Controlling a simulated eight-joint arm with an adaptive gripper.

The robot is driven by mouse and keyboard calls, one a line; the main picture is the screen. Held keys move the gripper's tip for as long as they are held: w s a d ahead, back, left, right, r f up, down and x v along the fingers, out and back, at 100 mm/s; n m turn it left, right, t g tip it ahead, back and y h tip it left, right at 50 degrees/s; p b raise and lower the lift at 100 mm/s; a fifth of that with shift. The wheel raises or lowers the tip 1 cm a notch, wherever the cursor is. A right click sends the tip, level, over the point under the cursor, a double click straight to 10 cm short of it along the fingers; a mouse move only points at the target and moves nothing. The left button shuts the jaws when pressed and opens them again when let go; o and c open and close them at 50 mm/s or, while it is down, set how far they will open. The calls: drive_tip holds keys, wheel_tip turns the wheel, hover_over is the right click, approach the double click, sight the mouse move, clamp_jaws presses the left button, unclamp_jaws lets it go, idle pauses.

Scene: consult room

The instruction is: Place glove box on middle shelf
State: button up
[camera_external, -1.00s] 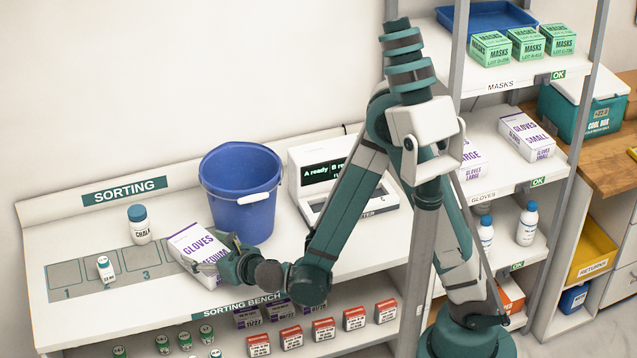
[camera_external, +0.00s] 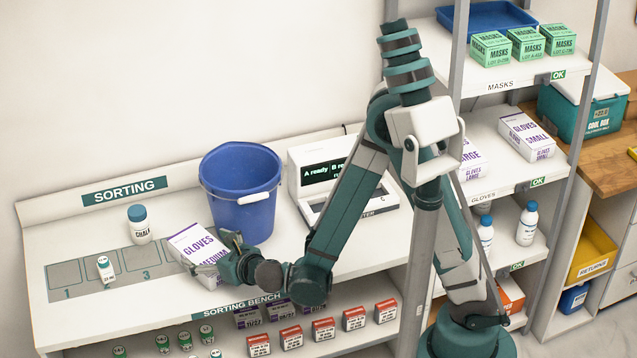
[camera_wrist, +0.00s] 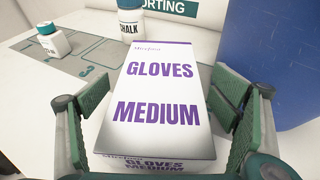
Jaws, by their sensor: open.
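A white and purple glove box marked "GLOVES MEDIUM" (camera_external: 193,247) lies on the sorting bench, at the right end of the numbered squares. It also fills the middle of the wrist view (camera_wrist: 158,95). My gripper (camera_external: 215,260) is at the box's near right side, with its fingers spread. In the wrist view my gripper's pads (camera_wrist: 165,120) stand on either side of the box, with a visible gap at the right. The middle shelf (camera_external: 505,183), labelled "GLOVES", holds a "SMALL" box (camera_external: 527,136) and a "LARGE" box (camera_external: 473,163), the latter partly hidden by my arm.
A blue bucket (camera_external: 240,190) stands close behind my gripper. A chalk bottle (camera_external: 139,224) and a small white bottle (camera_external: 105,269) stand on the bench. A display unit (camera_external: 325,178) is at the back right. Mask boxes (camera_external: 526,42) fill part of the top shelf.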

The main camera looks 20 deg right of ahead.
sight(204, 251)
drive_tip(key=shift+p+v, duration=0.4)
drive_tip(key=shift+v, duration=1.45)
drive_tip(key=shift+s+r, duration=0.1)
drive_tip(key=shift+s, duration=0.25)
drive_tip(key=shift+o, duration=0.2)
